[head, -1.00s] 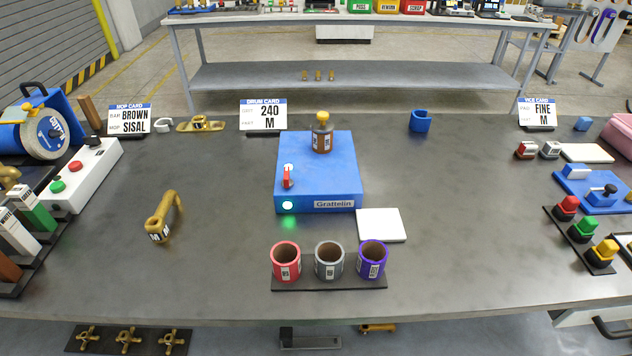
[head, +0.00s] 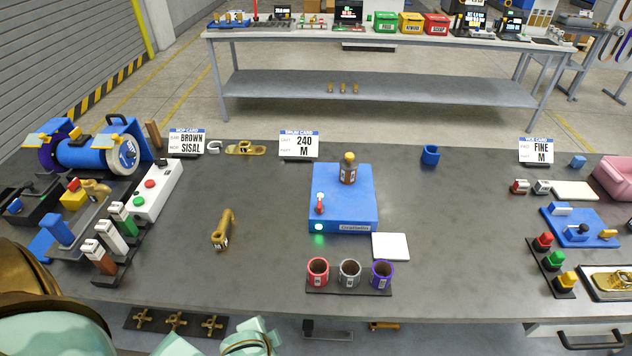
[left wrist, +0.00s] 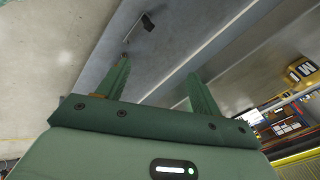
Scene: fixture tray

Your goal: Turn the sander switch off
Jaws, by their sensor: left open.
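The sander (head: 343,200) is a blue box labelled Grattelin, standing on the grey bench in the middle of the head view. Its red switch (head: 320,206) is on the left part of its top. A green lamp (head: 318,227) glows at its front left corner. A brown bottle (head: 348,172) with a yellow cap stands at its back. My left gripper (left wrist: 157,78) is open and empty in the left wrist view, its two green fingers apart. Mint-green parts of my left arm show at the bottom left of the head view, well apart from the sander. My right gripper is out of view.
In front of the sander are a holder with red, grey and purple rolls (head: 349,274) and a white pad (head: 390,246). A brass handle (head: 223,230) lies to the left. The bench (head: 265,210) is clear between the handle and sander.

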